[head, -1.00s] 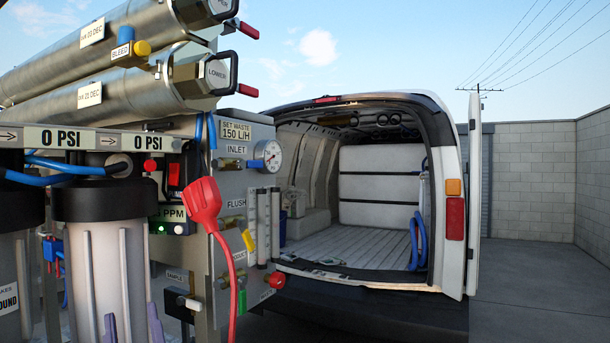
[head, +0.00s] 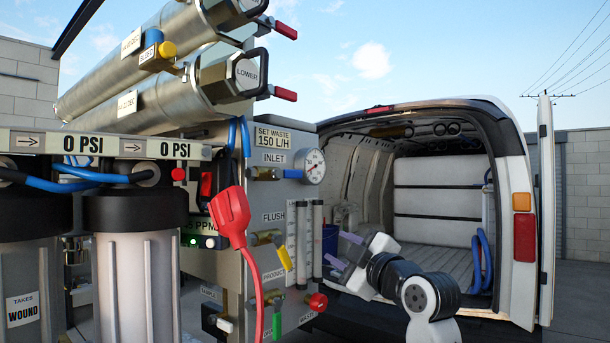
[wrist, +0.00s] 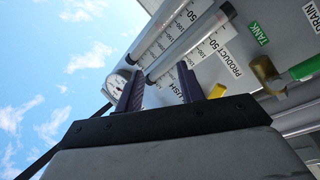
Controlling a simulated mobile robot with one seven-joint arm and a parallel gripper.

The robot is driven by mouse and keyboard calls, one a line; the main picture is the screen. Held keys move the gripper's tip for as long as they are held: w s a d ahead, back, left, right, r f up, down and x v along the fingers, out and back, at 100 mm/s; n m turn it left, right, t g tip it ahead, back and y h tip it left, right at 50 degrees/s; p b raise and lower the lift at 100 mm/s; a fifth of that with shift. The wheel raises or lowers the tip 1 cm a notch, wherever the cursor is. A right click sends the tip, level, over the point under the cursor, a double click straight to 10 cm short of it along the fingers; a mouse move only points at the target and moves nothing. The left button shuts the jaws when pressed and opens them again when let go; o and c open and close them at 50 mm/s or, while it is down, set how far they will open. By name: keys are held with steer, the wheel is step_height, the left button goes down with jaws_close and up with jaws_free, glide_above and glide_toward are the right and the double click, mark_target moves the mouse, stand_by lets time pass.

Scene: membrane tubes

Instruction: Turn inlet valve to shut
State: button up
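The inlet valve is a small brass fitting (head: 262,174) with a blue handle (head: 293,173) on the grey panel, under the INLET label (head: 274,158) in the head view. The blue handle lies level and points right toward the round pressure gauge (head: 315,166). My gripper (head: 341,249) is below and right of the valve, apart from it, with its purple fingers spread and nothing between them. In the wrist view the gripper (wrist: 158,82) is also open, with the gauge (wrist: 117,84) partly behind one finger. I cannot make out the inlet valve there.
Two clear flow tubes (head: 310,240) stand on the panel beside my gripper. The flush valve's yellow handle (head: 291,259), a red knob (head: 317,301) and a hanging red plug (head: 230,213) with its cable are close by. An open white van (head: 512,150) stands behind my arm.

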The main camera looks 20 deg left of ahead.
steer(key=s+d+r+n+g+y, duration=0.1)
steer(key=s+d+r+n+g, duration=0.15)
steer(key=r+n, duration=0.4)
steer(key=n+g+y, duration=0.1)
steer(key=n+g, duration=0.3)
steer(key=n, duration=0.1)
glide_toward(296, 174)
steer(key=p+x, duration=0.5)
steer(key=x, duration=0.3)
steer(key=shift+w, duration=0.1)
jaws_close()
